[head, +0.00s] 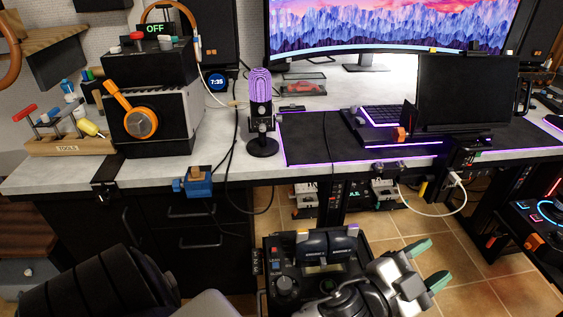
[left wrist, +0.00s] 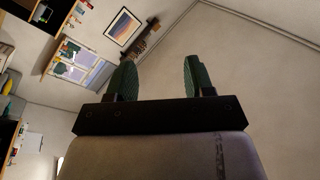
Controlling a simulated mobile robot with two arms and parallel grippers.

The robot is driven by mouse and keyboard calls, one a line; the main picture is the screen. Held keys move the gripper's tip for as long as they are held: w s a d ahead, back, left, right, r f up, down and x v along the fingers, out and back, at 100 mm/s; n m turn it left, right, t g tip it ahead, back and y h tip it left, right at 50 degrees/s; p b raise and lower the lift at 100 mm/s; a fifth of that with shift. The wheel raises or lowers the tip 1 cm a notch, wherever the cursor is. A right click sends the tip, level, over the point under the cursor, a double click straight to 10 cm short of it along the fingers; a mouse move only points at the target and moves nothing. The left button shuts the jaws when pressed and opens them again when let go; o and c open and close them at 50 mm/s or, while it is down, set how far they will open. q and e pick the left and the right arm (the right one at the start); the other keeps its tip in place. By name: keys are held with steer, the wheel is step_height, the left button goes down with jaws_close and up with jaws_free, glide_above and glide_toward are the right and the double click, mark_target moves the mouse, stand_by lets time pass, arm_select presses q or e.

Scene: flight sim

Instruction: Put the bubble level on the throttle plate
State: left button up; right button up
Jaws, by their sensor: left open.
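My left gripper (head: 428,264) is at the lower right of centre in the head view. Its two green-tipped fingers are apart, with nothing between them. The left wrist view shows the open fingers (left wrist: 158,77) against a bare wall. A dark throttle unit (head: 284,284) with knobs and levers stands just left of the gripper, partly covered by my arm. I cannot tell which of its surfaces is the throttle plate. I cannot single out the bubble level in either view. My right gripper is not in view.
A wooden tool rack (head: 70,146) and an amplifier (head: 170,122) stand left. A blue clamp (head: 197,184) and cables hang at the front edge.

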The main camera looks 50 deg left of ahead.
arm_select(q)
steer(key=s+a+f+n+g+y, duration=0.35)
steer(key=a+f+n+y, duration=0.2)
steer(key=a+f, duration=0.2)
steer(key=s+a+f+n+g, duration=0.1)
steer(key=s+a+f+g, duration=0.1)
steer(key=s+f+g, duration=0.1)
steer(key=s+a+f+n+g, duration=0.1)
steer(key=s+f+g, duration=0.3)
steer(key=s, duration=0.4)
steer(key=s+a+f+n+g+y, duration=0.1)
steer(key=s+a+f+g, duration=0.2)
steer(key=s+f+g, duration=0.1)
steer(key=shift+s+g, duration=0.55)
steer(key=shift+s, duration=0.7)
steer(key=shift+f, duration=0.1)
